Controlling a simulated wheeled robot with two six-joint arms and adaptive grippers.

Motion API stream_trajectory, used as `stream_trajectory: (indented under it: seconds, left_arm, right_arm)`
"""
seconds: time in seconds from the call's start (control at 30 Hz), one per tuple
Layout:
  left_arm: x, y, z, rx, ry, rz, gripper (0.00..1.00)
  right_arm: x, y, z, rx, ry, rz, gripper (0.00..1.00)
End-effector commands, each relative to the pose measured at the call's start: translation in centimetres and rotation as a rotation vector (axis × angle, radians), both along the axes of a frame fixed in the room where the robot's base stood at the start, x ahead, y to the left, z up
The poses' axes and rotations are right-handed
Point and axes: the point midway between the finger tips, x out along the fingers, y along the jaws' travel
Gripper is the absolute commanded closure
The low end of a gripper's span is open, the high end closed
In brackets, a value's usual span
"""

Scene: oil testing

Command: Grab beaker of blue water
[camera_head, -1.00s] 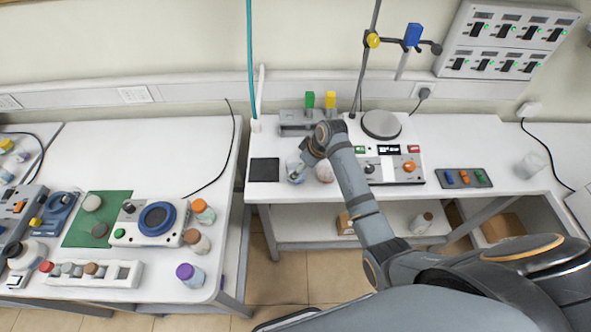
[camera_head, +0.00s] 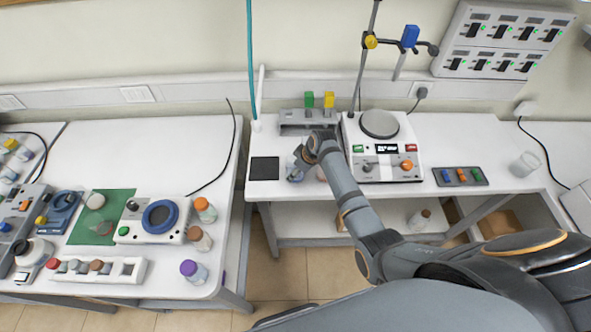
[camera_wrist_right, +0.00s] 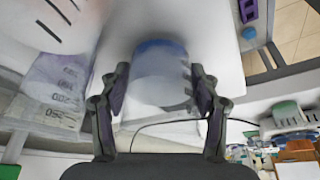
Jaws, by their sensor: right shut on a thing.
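The beaker of blue water (camera_wrist_right: 163,92) is between the two fingers of my right gripper (camera_wrist_right: 160,98) in the right wrist view. It is clear, with a blue band at its far end, and a finger presses on each side. In the head view my right gripper (camera_head: 298,164) is at the front of the right bench, and the beaker (camera_head: 292,175) shows only partly beneath it. My left gripper is not in view.
A second clear vessel with graduation marks (camera_wrist_right: 58,92) is close by on the left of the wrist view. A black pad (camera_head: 264,168) lies left of the gripper, and a white hotplate device (camera_head: 385,165) stands to its right. An empty-looking beaker (camera_head: 527,163) stands far right.

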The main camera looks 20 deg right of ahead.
Motion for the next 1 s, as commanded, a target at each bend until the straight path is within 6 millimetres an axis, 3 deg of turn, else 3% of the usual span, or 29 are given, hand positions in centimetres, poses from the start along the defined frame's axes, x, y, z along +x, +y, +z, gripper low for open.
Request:
stream_trajectory:
  seconds: [0.1, 0.4, 0.53, 0.6, 0.83, 1.0]
  left_arm:
    - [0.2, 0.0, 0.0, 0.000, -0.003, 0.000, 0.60]
    - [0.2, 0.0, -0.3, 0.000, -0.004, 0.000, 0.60]
    - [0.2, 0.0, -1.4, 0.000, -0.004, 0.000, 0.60]
    - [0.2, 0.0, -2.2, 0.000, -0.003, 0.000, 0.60]
    - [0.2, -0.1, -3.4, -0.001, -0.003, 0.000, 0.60]
    - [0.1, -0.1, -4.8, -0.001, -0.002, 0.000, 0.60]
  right_arm:
    - [0.0, 0.0, 0.0, 0.001, -0.001, 0.000, 0.79]
    - [0.1, 0.0, 0.3, 0.000, -0.002, 0.001, 0.79]
    - [0.1, 0.0, 1.6, 0.001, -0.006, 0.000, 0.79]
    - [-0.1, 0.0, 3.1, 0.000, -0.007, 0.000, 0.79]
    - [-5.0, -0.6, 8.8, -0.002, -0.007, 0.001, 0.79]
    - [-9.5, -1.2, 10.6, -0.003, -0.001, 0.001, 0.79]
